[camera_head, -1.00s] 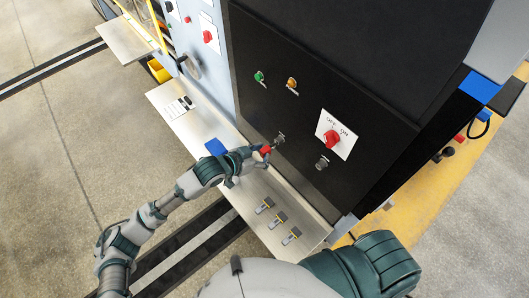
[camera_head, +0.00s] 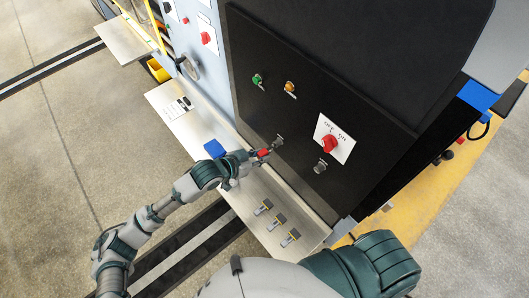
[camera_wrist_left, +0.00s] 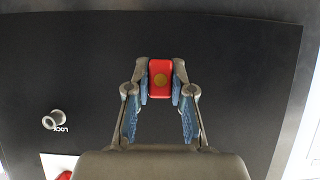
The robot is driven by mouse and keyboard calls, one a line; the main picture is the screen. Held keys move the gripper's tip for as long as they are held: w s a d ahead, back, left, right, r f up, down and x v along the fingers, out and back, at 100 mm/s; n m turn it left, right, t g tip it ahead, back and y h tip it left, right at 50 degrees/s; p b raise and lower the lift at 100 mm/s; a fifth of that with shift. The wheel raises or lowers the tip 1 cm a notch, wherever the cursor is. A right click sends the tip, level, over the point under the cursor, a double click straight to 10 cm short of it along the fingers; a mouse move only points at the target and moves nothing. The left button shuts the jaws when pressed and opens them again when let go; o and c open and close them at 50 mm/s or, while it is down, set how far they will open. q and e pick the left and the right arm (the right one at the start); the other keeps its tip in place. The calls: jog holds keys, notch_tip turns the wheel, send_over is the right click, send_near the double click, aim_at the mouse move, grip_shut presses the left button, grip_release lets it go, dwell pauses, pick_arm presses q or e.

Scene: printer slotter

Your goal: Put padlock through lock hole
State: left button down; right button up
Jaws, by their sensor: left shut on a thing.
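My left gripper (camera_head: 257,155) is shut on a red padlock (camera_head: 264,153) in front of the black panel. In the wrist view the padlock (camera_wrist_left: 160,79) sits between the fingertips; its shackle cannot be made out. A grey metal lock fitting (camera_head: 279,140) on the panel is just up and right of the padlock in the head view. I cannot tell whether they touch. A second fitting (camera_head: 320,167) is further right, below the red switch (camera_head: 330,143). A fitting marked LOCK (camera_wrist_left: 53,120) shows at left in the wrist view. My right gripper is out of view.
A metal shelf (camera_head: 185,124) runs below the panel, with a blue item (camera_head: 214,149) and several small grey-yellow padlock-like items (camera_head: 277,221) on it. A green knob (camera_head: 257,79) and an orange knob (camera_head: 289,87) sit higher on the panel.

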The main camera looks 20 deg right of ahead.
pick_arm(q)
jog(key=shift+s+a+p, duration=0.25)
jog(key=shift+a, duration=0.45)
jog(key=shift+s+a+p, duration=0.3)
jog(key=shift+a, duration=0.45)
jog(key=shift+s+a+p, duration=0.25)
jog(key=shift+a, duration=0.45)
